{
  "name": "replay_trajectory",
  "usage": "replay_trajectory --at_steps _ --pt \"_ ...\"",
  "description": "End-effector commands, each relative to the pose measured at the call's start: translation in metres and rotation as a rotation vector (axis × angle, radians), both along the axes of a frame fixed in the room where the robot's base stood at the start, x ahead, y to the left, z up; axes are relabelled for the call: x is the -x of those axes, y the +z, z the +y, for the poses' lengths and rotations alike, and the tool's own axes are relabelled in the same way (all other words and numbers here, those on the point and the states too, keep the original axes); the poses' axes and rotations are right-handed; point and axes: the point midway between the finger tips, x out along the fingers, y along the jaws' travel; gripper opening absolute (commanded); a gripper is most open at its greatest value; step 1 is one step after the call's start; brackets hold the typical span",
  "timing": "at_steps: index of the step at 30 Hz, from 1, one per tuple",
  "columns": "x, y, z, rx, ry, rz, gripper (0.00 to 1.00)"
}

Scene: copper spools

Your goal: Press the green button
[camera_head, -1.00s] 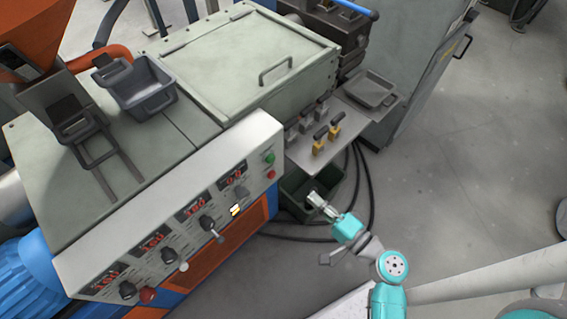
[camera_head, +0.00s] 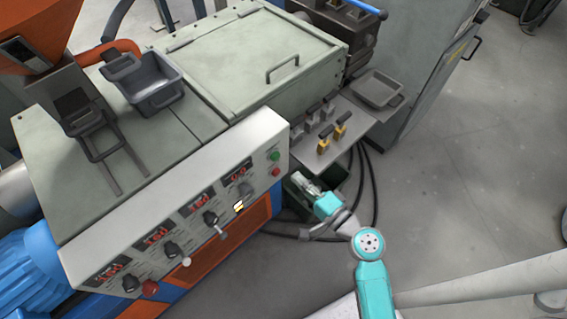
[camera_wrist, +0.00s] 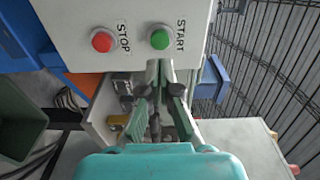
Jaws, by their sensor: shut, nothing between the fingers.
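The green button (camera_head: 275,156) is at the upper right end of the sloped control panel (camera_head: 190,205), above the red button (camera_head: 276,172). In the wrist view the green button (camera_wrist: 160,40) is labelled START, and the red button (camera_wrist: 102,41), labelled STOP, is to its left. My gripper (camera_head: 300,178) is in front of the panel's right end, close to the buttons. In the wrist view its shut, empty fingers (camera_wrist: 159,68) point at the panel just below the green button. The gap between fingertips and button is hard to judge.
A shelf (camera_head: 352,128) with yellow-and-black handled parts (camera_head: 332,138) and a grey tray (camera_head: 376,88) is right of the panel. A dark green bin (camera_head: 328,186) stands below, near black cables (camera_head: 375,190). Open floor (camera_head: 450,200) lies to the right.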

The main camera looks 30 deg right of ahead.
Motion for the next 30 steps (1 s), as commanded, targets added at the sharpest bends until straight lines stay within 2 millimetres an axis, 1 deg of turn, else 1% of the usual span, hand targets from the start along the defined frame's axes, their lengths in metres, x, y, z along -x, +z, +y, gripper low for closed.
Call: replay_trajectory --at_steps 1,6,12,16,27,30 --pt "-0.009 0.001 0.004 0.001 0.005 -0.003 0.00" --pt "-0.036 0.001 0.011 0.000 0.004 -0.002 0.00" --pt "-0.057 0.000 0.017 0.001 0.001 -0.001 0.00" --pt "-0.063 0.000 0.018 0.000 -0.001 -0.002 0.00" --pt "-0.065 0.000 0.018 0.000 -0.001 -0.001 0.00" --pt "-0.070 0.000 0.020 0.001 0.001 -0.001 0.00"
